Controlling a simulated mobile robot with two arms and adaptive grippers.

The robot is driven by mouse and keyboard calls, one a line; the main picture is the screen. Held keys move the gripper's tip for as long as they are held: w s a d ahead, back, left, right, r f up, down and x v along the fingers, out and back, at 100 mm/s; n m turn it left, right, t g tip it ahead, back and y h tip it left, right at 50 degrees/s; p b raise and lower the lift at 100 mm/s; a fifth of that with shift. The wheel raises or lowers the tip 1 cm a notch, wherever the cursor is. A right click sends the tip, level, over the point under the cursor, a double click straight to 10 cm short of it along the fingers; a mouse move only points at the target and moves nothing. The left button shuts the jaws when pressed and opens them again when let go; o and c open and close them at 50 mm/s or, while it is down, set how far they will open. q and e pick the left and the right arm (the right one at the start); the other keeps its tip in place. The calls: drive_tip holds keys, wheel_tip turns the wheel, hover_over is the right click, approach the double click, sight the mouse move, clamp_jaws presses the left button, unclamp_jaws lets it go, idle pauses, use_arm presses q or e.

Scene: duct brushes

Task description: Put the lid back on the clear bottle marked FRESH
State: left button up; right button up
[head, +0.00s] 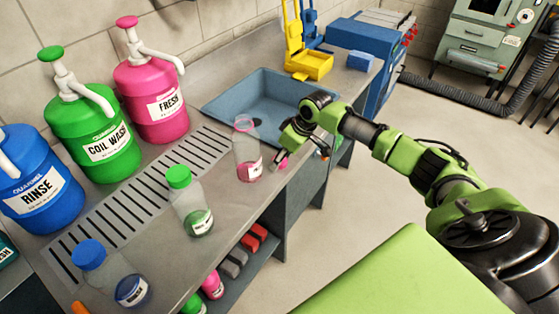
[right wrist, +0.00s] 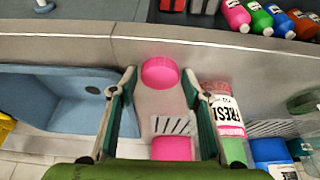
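The clear bottle marked FRESH (head: 246,152) stands upright on the metal bench, with a little pink liquid at its bottom and no lid on its neck. It also shows in the right wrist view (right wrist: 229,115), right of my fingers. The pink lid (right wrist: 160,71) rests on the bench near the front edge, between the spread fingers of my right gripper (right wrist: 158,88). In the head view my right gripper (head: 283,157) is just right of the bottle and largely hides the lid. Contact with the lid cannot be told. My left gripper is not in view.
Green-capped (head: 197,207) and blue-capped (head: 110,274) bottles stand along the bench front. Pink (head: 151,100), green (head: 93,135) and blue (head: 35,180) pump jugs stand at the wall. A blue sink (head: 262,103) lies behind my gripper. Small bottles sit on a lower shelf.

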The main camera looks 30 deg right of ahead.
drive_tip(key=shift+c, duration=1.3)
drive_tip(key=shift+r+b, duration=0.5)
drive_tip(key=shift+r, duration=0.3)
drive_tip(key=shift+w+r+b, duration=0.1)
drive_tip(key=shift+r+b, duration=0.3)
drive_tip(key=shift+r, duration=0.35)
drive_tip(key=s+a+r+b, duration=0.2)
drive_tip(key=s+r+b, duration=0.1)
drive_tip(key=s+r, duration=0.7)
drive_tip(key=s, duration=0.4)
drive_tip(key=shift+a, duration=0.4)
drive_tip(key=shift+f, duration=0.1)
